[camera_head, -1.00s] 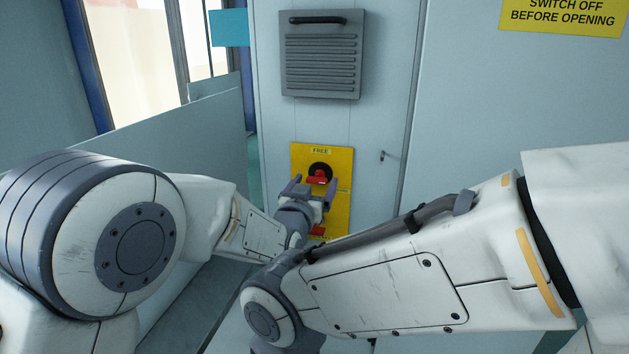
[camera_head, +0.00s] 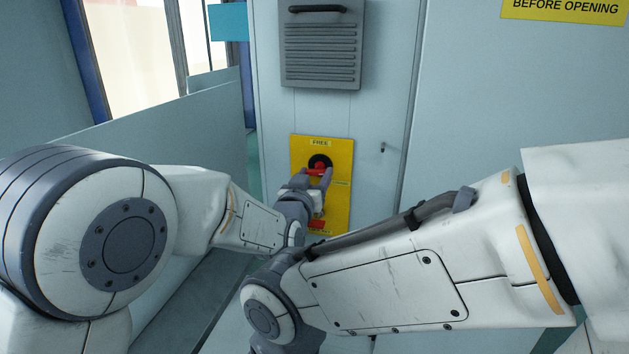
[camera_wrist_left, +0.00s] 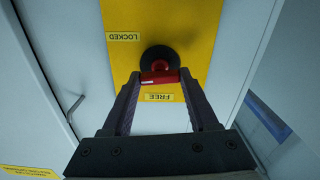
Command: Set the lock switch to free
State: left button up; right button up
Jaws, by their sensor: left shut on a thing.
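The lock switch is a red handle (camera_head: 317,171) on a round black base (camera_head: 320,160), mounted on a yellow panel (camera_head: 341,211). A FREE label (camera_head: 320,143) sits above the base, and a small label (camera_head: 340,183) sits to its right. My left gripper (camera_head: 317,175) is shut on the red handle, with one finger on each side. In the left wrist view, the handle (camera_wrist_left: 160,77) lies between the fingertips, with FREE (camera_wrist_left: 161,97) below and LOCKED (camera_wrist_left: 124,36) to the left, both upside down. I cannot tell exactly where the handle points. My right gripper is out of view.
A second red part (camera_head: 317,224) sits lower on the yellow panel, partly hidden by my gripper. A grey louvred vent (camera_head: 320,55) is above, and a small door handle (camera_head: 383,148) is to the right. My right arm crosses the foreground.

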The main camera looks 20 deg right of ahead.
pick_arm(q)
jog(key=shift+a+f+n+b, duration=0.1)
jog(key=shift+f+n+b, duration=0.05)
jog(key=shift+n+b, duration=8.5)
jog(key=shift+m+b, duration=0.25)
jog(key=shift+b, duration=0.1)
jog(key=o, duration=1.4)
jog(key=b+v, duration=0.1)
jog(key=v, duration=0.9)
jog(key=shift+s+a, duration=0.15)
jog(key=shift+a, duration=0.05)
